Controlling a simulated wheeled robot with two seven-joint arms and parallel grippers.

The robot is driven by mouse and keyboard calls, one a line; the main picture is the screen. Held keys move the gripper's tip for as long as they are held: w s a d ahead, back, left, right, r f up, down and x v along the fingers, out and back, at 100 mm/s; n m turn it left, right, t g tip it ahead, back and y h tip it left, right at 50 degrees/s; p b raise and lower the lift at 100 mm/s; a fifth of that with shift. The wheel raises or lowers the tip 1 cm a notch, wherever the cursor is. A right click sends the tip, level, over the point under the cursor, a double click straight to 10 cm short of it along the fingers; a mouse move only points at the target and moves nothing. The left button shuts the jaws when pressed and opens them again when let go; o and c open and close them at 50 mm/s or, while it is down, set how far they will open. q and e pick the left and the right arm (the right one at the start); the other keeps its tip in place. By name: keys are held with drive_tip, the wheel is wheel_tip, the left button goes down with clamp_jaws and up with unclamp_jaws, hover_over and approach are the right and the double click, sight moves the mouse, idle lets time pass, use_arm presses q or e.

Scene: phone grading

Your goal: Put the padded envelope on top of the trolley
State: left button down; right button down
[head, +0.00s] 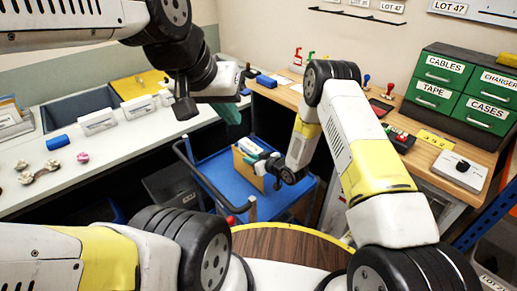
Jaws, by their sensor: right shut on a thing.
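The padded envelope (242,165) is tan and stands on edge over the blue trolley (210,172) in the middle of the head view. My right gripper (262,163) is shut on it from the right, and its fingers hide part of the envelope. I cannot tell whether the envelope's lower edge touches the trolley top. My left gripper (206,110) is higher, above the far end of the trolley near the white counter. Its fingers appear apart with nothing between them.
A white counter (95,160) with small boxes and a blue item runs along the left. A wooden bench (285,95) with green drawers (460,88) stands at the back right. The trolley has a dark handle rail (205,180) on its left.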

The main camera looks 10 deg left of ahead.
drive_tip(key=shift+f, duration=1)
drive_tip(key=c, duration=1.3)
unclamp_jaws()
drive_tip(key=shift+f, duration=0.1)
